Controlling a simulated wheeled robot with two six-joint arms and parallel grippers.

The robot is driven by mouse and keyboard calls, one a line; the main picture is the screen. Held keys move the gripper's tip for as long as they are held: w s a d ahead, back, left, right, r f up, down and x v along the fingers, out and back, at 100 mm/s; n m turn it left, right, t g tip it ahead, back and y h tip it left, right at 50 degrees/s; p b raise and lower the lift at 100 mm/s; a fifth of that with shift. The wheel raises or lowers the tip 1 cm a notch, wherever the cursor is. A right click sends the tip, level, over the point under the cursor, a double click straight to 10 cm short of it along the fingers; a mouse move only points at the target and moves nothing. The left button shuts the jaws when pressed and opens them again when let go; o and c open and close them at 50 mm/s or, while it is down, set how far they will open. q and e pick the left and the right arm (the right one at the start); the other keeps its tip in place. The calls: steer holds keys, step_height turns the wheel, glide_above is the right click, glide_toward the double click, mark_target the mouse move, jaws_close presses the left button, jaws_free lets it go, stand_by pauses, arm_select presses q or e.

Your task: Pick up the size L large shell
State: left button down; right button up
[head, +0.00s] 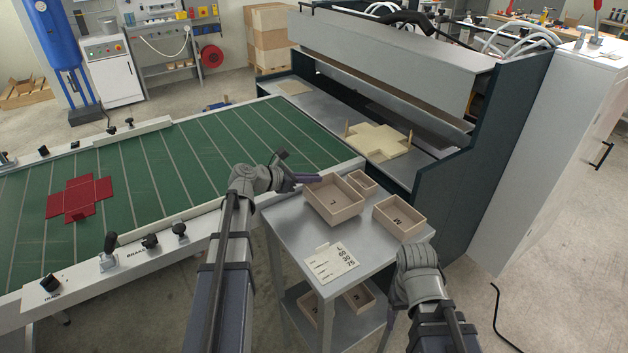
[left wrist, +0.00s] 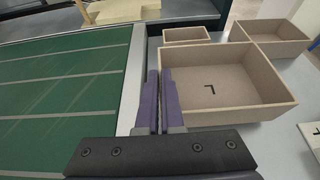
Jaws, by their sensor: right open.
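The large shell (head: 333,201) is an open tan box marked L on the top of a small grey metal table (head: 365,247). It also fills the middle of the left wrist view (left wrist: 225,92). My left gripper (head: 316,179) is at its left wall. In the left wrist view the two purple fingers (left wrist: 161,85) stand close together, one on each side of that wall, closed on it. The fingers hide part of the wall. I see no clear gap under the shell. My right gripper (head: 386,328) is open, low beside the table's right side.
A smaller box (head: 362,182) stands behind the shell and an M box (head: 398,217) to its right. A printed card (head: 331,262) lies in front. More boxes sit on the lower shelf. A green conveyor (head: 215,160) is left; a large machine (head: 480,150) stands behind.

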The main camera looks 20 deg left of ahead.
arm_select(q)
step_height(320, 180, up, 9)
steer(key=p, duration=0.8)
steer(key=shift+f, duration=0.1)
steer(key=shift+f, duration=0.1)
